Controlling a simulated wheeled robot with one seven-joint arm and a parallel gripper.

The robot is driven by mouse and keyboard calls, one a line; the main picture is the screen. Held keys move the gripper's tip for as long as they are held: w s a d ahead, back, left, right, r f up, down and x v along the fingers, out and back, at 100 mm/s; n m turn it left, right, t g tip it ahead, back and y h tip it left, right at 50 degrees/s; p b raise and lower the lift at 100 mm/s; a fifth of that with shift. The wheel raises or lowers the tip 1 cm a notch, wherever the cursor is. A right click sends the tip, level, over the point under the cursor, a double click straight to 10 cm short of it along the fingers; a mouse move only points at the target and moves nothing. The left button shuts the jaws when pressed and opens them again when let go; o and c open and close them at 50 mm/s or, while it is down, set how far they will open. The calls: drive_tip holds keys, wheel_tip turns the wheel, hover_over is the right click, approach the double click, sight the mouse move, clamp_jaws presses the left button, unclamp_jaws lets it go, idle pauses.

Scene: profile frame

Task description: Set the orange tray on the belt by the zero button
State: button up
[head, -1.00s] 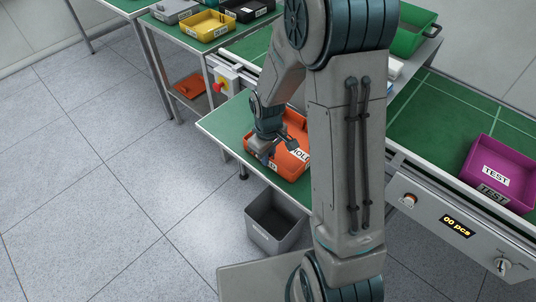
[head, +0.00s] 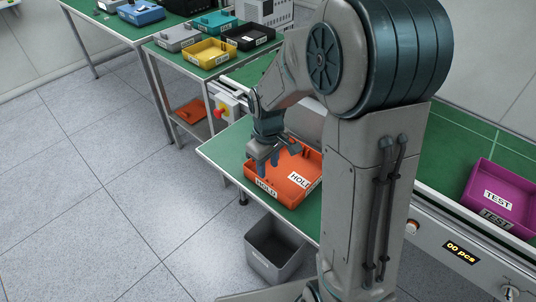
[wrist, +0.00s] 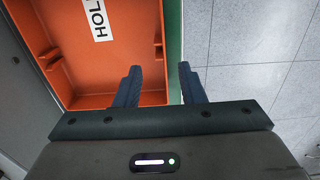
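The orange tray (head: 279,197) with white HOLD labels sits on a green side table (head: 222,150). It also shows in the wrist view (wrist: 137,60). My gripper (head: 268,172) is open at the tray's near-left side. In the wrist view my open gripper (wrist: 160,84) has one finger over the tray's inside and the other beyond its wall; I cannot tell whether they touch it. The green belt (head: 450,150) is at the right, partly behind my arm. An orange-red button (head: 412,227) is on the belt's front panel; its label is unreadable.
A purple TEST tray (head: 500,205) occupies the belt's right part. A grey bin (head: 273,250) stands below the side table. Yellow (head: 209,52) and other trays are on the back tables. The panel has a display (head: 461,252) and a dial (head: 509,292).

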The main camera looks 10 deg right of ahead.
drive_tip(key=s+d+r+m+t, duration=0.3)
drive_tip(key=s+r+m, duration=0.3)
drive_tip(key=s+r, duration=0.6)
drive_tip(key=s, duration=0.3)
drive_tip(key=shift+s+d+m, duration=0.25)
drive_tip(key=shift+d+m, duration=0.1)
drive_tip(key=shift+m, duration=0.05)
drive_tip(key=shift+s+r, duration=0.1)
drive_tip(key=shift+s, duration=0.25)
drive_tip(key=shift+c, duration=0.8)
drive_tip(key=shift+d, duration=0.1)
